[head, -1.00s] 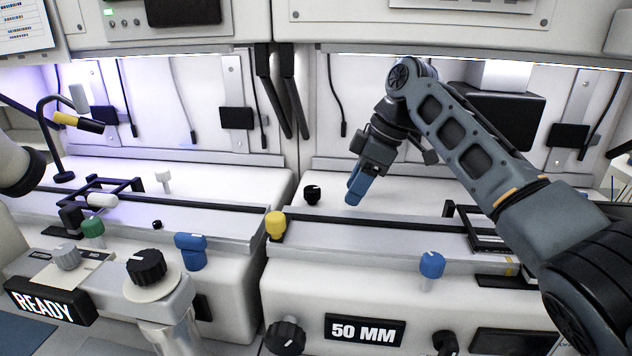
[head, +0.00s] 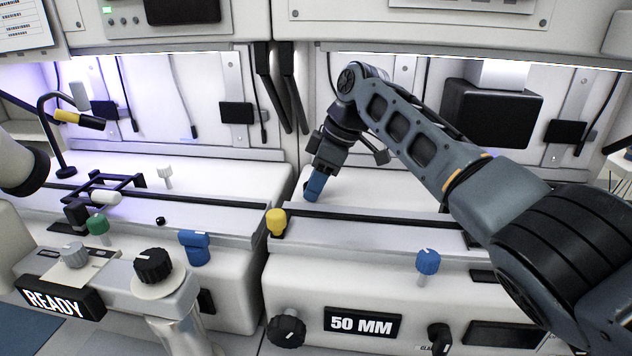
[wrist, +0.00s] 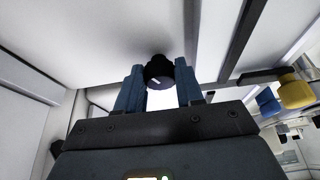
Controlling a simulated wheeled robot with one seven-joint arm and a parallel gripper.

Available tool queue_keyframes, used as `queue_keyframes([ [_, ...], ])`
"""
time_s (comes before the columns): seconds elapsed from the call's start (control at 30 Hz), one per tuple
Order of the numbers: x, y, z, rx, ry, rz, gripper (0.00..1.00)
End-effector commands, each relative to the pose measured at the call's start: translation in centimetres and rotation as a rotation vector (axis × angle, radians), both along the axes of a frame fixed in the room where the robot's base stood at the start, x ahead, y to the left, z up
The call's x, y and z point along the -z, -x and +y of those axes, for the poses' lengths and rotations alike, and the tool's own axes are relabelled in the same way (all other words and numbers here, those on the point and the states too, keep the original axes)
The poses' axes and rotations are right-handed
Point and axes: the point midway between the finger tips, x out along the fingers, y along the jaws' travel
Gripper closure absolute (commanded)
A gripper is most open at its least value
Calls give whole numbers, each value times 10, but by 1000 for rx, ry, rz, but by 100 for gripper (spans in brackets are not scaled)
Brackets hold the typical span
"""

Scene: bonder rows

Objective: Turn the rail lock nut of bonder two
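A small black knob with a white mark (wrist: 160,72), likely the rail lock nut, stands on the white top of the right-hand machine. In the wrist view it sits between the two blue fingers of my gripper (wrist: 160,88). The fingers are apart, one on each side of it, with little gap; firm contact cannot be made out. In the head view my gripper (head: 313,188) points down at the machine top, behind the dark rail, and hides the knob.
A yellow knob (head: 276,222) stands close by at the rail's left end. A blue knob (head: 428,262) and a 50 MM display (head: 362,324) are on the right machine's front. The left machine has a READY display (head: 60,298) and several knobs. Black cables (head: 283,88) hang behind.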

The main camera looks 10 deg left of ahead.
Motion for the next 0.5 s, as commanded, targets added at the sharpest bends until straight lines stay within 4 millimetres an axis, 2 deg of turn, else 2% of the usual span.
queue_keyframes([
  [0.03,0,0,0,0,0,0,68],
  [0.3,0,0,0,0,0,0,94],
  [0.5,-1,0,0,10,0,1,95],
])
